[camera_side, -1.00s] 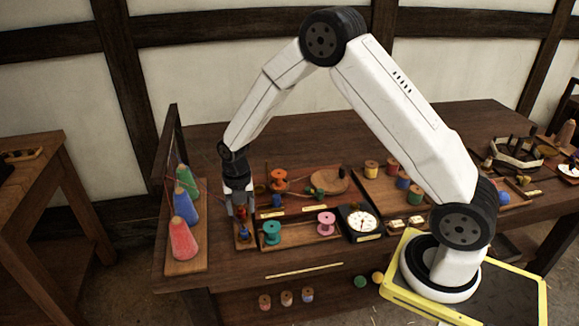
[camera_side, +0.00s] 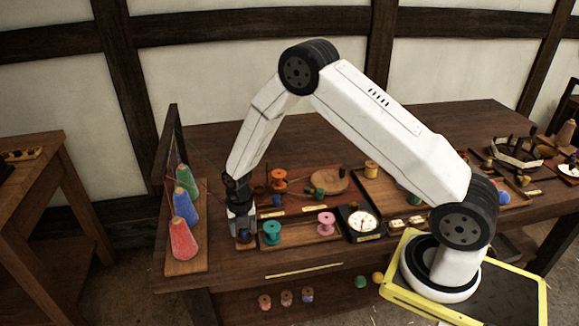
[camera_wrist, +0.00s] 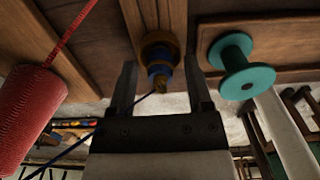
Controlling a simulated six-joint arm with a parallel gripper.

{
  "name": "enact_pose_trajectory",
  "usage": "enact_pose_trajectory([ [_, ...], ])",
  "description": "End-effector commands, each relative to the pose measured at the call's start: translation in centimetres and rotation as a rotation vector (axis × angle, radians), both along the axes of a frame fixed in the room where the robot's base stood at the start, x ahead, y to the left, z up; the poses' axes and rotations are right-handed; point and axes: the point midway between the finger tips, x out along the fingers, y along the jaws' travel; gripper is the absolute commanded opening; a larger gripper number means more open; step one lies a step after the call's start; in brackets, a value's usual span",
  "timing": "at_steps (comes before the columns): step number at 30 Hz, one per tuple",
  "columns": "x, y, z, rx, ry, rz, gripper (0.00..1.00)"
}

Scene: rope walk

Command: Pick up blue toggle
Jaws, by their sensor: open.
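The blue toggle (camera_wrist: 160,70) is a small upright piece with a blue band and brown wooden parts. In the wrist view it stands between the two fingers of my gripper (camera_wrist: 159,64), with a gap on each side. In the side view my gripper (camera_side: 242,229) is low over the small wooden board beside the cones, pointing down. The fingers are open and hide most of the toggle there; only a little blue (camera_side: 243,235) shows between them.
A red cone (camera_side: 182,240), a blue cone (camera_side: 185,207) and a green cone (camera_side: 186,181) stand close on the left. A teal spool (camera_side: 271,233) is just to the right, with a pink spool (camera_side: 326,223) and a dial (camera_side: 362,221) beyond.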

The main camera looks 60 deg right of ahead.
Motion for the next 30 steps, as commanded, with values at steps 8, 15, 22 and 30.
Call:
enact_pose_trajectory([
  [8, 0.0, 0.0, 0.0, 0.0, 0.0, 0.0, 0.52],
  [15, 0.0, 0.0, 0.0, 0.0, 0.0, 0.0, 0.0],
  [22, 0.0, 0.0, 0.6, 0.0, -0.001, 0.0, 0.0],
  [30, 0.0, 0.0, 2.4, 0.0, -0.001, 0.0, 0.0],
])
